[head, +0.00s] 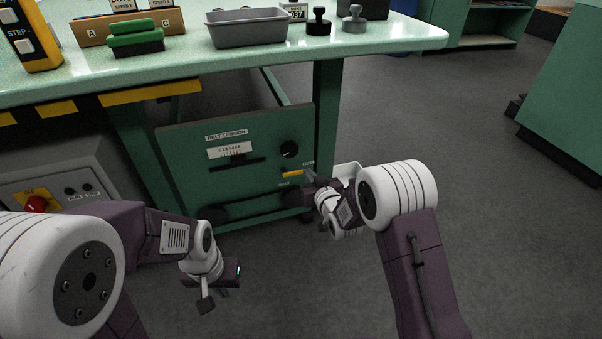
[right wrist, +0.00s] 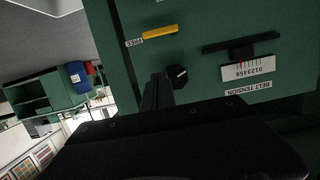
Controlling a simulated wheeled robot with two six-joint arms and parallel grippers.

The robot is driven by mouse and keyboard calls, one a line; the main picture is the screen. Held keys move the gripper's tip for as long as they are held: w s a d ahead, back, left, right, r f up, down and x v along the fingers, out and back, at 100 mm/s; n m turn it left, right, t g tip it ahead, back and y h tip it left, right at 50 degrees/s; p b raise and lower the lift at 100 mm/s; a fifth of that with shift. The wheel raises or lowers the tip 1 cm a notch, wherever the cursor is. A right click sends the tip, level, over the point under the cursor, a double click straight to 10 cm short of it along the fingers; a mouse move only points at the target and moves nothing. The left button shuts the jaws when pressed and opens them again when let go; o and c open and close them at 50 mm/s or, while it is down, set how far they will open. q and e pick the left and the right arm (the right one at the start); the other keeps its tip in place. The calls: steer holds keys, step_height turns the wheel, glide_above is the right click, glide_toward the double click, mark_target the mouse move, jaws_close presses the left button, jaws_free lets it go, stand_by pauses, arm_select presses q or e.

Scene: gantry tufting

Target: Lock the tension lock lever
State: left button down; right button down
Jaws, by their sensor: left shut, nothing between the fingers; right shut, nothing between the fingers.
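The tension lock lever is a short yellow bar (head: 292,174) on the lower right of the green belt tension panel (head: 180,160). In the right wrist view the lever (right wrist: 160,32) lies nearly level, one end close to the FREE label (right wrist: 134,43). My right gripper (head: 309,175) is shut and empty in front of the panel's right edge, close to the lever; contact cannot be told. Its dark fingers (right wrist: 158,90) show beside the black knob (right wrist: 177,77).
The panel also has a scale with a slider slot (head: 237,162). The green table (head: 400,40) overhangs it, with a grey tray (head: 248,28) and stamps on top. A grey box with a red button (head: 36,204) stands left. Floor to the right is clear.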

steer(key=w+a+f+p, duration=0.3)
steer(key=w+f, duration=0.3)
steer(key=w, duration=0.3)
steer(key=shift+f+p, duration=0.25)
steer(key=shift+p, duration=0.1)
